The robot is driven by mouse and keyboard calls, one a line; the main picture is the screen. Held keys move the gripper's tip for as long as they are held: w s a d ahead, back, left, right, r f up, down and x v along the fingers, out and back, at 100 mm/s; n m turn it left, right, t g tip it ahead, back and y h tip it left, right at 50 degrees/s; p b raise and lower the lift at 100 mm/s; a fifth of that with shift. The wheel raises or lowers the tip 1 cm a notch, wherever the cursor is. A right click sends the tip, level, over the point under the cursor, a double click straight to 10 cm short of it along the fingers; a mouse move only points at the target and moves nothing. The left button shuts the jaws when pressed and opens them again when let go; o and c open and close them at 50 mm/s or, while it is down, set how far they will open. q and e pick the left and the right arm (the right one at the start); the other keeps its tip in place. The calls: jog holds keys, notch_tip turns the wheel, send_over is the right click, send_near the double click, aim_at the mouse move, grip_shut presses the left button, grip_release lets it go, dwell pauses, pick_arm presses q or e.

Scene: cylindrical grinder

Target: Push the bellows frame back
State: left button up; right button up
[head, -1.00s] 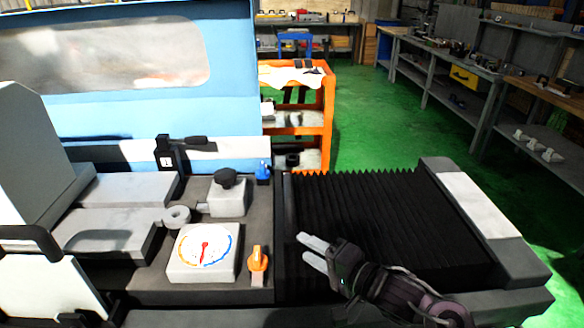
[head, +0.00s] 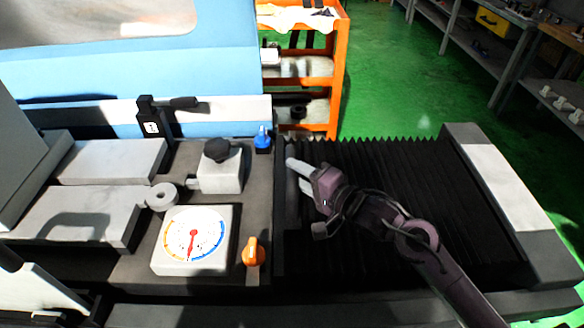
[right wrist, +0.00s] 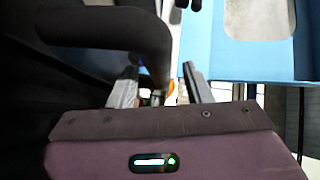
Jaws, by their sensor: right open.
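The black ribbed bellows (head: 400,180) lie across the right of the machine bed in the head view. Their frame (head: 292,215) is a dark upright bar along their left end, beside the control plate. My right gripper (head: 300,176) is over the bellows' left end, with its light fingers pointing left at the frame's far part. The right wrist view shows the same gripper (right wrist: 162,88) open, with nothing held between its fingers. A thick dark curved bar, seemingly the frame (right wrist: 140,32), is close beyond the left finger; contact cannot be told. My left gripper is not in view.
The control plate holds a dial gauge (head: 193,240), an orange knob (head: 253,252), a blue knob (head: 262,139) and a block with a black knob (head: 220,170). An orange cart (head: 338,75) stands behind. A light plate (head: 506,187) caps the bellows' right end.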

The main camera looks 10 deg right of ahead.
jog(key=shift+x, duration=1.35)
jog(key=shift+d, duration=0.1)
grip_shut()
